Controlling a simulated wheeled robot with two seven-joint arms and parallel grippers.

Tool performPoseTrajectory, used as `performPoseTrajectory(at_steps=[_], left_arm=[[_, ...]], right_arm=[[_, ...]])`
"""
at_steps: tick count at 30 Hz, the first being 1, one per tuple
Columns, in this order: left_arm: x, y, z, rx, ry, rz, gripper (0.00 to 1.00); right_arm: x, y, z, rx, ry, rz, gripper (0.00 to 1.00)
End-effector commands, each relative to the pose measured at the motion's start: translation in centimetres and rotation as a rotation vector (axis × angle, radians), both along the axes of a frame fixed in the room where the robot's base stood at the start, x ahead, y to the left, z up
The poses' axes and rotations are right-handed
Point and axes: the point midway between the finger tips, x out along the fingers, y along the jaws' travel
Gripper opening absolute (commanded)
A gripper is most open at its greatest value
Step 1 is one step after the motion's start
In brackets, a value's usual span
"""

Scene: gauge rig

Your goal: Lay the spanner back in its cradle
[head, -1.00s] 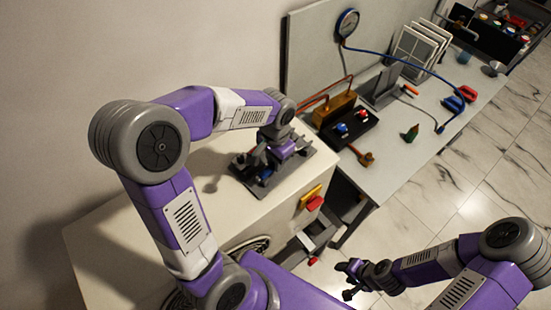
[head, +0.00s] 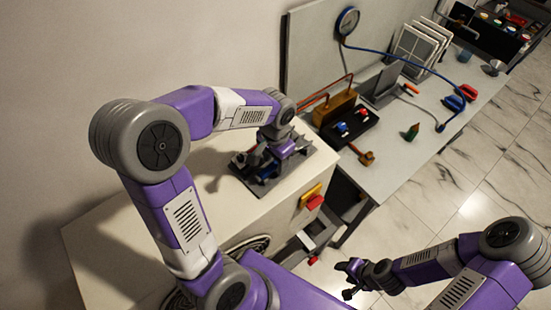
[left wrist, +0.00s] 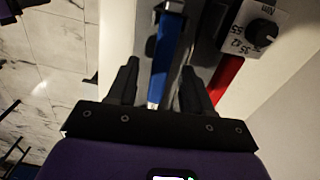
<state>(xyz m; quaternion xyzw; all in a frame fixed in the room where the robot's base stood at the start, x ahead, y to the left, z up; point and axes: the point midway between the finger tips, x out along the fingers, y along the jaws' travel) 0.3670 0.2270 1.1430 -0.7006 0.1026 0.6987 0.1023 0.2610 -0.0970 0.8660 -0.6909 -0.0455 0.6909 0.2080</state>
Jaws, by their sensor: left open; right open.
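A blue-handled bar (left wrist: 165,55), which looks like the spanner, shows in the left wrist view between the fingers of my left gripper (left wrist: 158,92). In the head view my left gripper (head: 268,158) is low over the dark cradle plate (head: 248,184) on the cream cabinet top. Its fingers are open, one on each side of the blue bar. Blue also shows beneath the gripper in the head view, but the arm and gripper hide most of the bar and cradle. I cannot tell if the bar rests fully in the cradle. My right gripper (head: 347,278) is open and empty over the floor.
A red bar (left wrist: 228,75) and a dial block marked Nm (left wrist: 260,32) are beside the blue bar. The cabinet front has a red button (head: 315,201).

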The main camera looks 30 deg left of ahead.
Motion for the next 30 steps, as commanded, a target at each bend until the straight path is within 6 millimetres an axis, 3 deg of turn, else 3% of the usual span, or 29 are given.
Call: performPoseTrajectory(at_steps=[5,12,18,30], left_arm=[[0.1,0.0,1.0,0.0,-0.004,0.001,0.5],[0.1,0.0,5.1,-0.001,-0.005,0.0,0.5],[0.0,0.0,7.3,0.0,-0.002,-0.001,0.5],[0.0,0.0,7.6,0.0,0.0,-0.001,0.5]], right_arm=[[0.0,0.0,0.1,0.0,0.0,0.0,0.5],[0.0,0.0,0.4,0.0,0.0,0.0,0.5],[0.0,0.0,0.6,0.0,0.0,0.0,0.5],[0.0,0.0,0.6,0.0,0.0,0.0,0.5]])
